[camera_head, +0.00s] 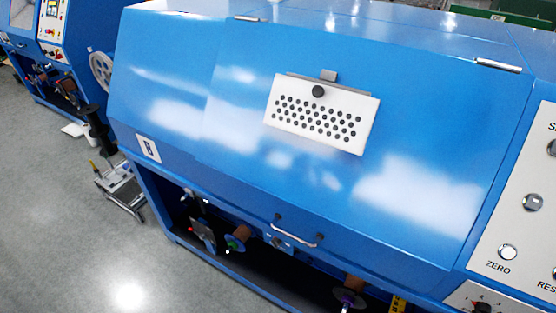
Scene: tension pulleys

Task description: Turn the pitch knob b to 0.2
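A large blue machine (230,130) with a white "B" label (148,148) fills most of the head view. I cannot make out any knob labelled pitch knob b. A small dark knob (482,307) on a light plate (462,297) is cut off at the bottom right edge; its label and setting cannot be read. A round silver control (532,202) and a round button marked ZERO (508,252) sit on the light control panel (497,205) at the right. Neither gripper is in view.
A closed blue cover bears a perforated white plate (318,142) and a handle (297,233). Spools (238,241) and shafts show in the opening below. A small cart (122,190) stands left of the machine. Grey floor (60,240) is open at the lower left.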

